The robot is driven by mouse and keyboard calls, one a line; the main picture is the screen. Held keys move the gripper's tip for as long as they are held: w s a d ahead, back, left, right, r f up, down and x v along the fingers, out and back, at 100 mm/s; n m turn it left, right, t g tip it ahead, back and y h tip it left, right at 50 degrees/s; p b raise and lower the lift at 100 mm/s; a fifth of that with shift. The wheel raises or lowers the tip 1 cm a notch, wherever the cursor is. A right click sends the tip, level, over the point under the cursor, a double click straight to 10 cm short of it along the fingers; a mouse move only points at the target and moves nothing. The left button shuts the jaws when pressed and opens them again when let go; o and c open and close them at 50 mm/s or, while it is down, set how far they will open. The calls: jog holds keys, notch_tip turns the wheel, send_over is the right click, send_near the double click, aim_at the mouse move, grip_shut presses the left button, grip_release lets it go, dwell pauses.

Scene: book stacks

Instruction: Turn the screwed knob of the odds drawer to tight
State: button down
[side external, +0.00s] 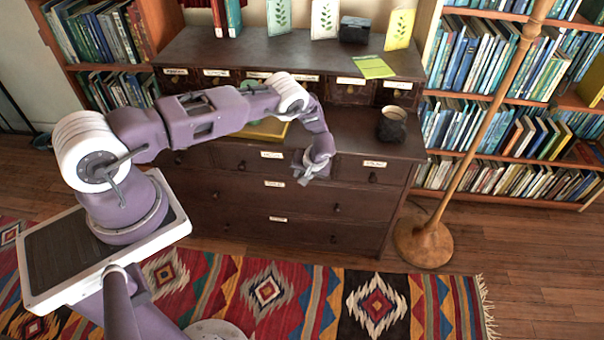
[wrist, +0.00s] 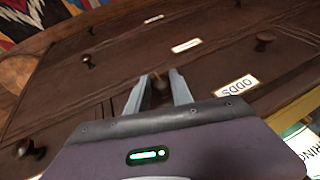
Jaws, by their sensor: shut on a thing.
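The odds drawer (side external: 258,167) is in the upper drawer row of the dark wooden chest. Its white ODDS label (wrist: 237,86) shows in the wrist view, to the right of my fingers. My gripper (side external: 306,178) is at the chest front, and its two fingers (wrist: 160,82) point at the drawer face. They are shut on a small dark round knob (wrist: 158,90), which is mostly hidden between them. In the side view my gripper hides this knob. How tight the knob sits cannot be told.
Another drawer knob (side external: 373,178) is to the right. A wide drawer with a label (wrist: 186,46) lies below. A dark cup (side external: 392,124) and a green booklet (side external: 373,67) are on the chest. A floor lamp (side external: 424,240) stands right. A patterned rug (side external: 270,290) lies in front.

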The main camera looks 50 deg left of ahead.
jog(key=shift+w+d+g+y, duration=0.1)
jog(key=shift+w+g+y, duration=0.05)
jog(key=shift+g+y, duration=0.45)
dwell(0.3)
jog(key=c, duration=1.1)
grip_release()
